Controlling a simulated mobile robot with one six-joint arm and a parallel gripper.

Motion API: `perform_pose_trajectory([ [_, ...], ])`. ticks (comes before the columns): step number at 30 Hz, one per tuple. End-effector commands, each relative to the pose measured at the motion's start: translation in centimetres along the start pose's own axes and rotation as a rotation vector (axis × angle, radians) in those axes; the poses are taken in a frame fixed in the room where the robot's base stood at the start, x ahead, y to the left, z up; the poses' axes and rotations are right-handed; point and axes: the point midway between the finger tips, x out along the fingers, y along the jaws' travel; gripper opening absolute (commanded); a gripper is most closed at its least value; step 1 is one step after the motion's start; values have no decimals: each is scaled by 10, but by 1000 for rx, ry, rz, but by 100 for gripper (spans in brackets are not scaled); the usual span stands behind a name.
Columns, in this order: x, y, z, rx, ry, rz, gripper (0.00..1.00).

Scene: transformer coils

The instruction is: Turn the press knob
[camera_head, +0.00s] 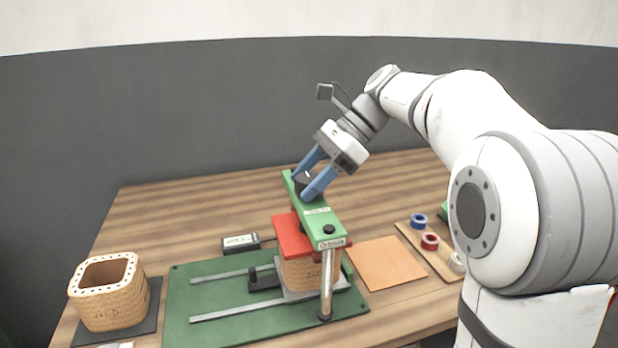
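The press has a green top beam (318,222) with a black knob (304,183) at its far end. A smaller black knob (329,230) sits at the beam's near end. My gripper (302,187) points down at the far knob, with one blue finger on each side of it. The knob fills most of the gap, but I cannot tell whether the fingers touch it. Under the beam, a red plate (291,238) lies over a woven tan coil block (297,273). A metal post (326,285) supports the beam's near end.
The press stands on a green base (207,314) with two rails. A woven coil (112,299) stands on a dark mat at left. A small display box (240,244) lies behind the base. At right are an orange sheet (386,263) and a board with tape rolls (430,242).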

Motion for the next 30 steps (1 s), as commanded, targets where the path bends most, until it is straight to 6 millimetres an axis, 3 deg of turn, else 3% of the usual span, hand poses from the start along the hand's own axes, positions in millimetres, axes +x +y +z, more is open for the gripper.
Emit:
perform_pose_trajectory([
  [11,0,0,0,0,0,-1,24],
  [20,0,0,0,27,1,-30,24],
  [30,0,1,0,185,2,-188,24],
])
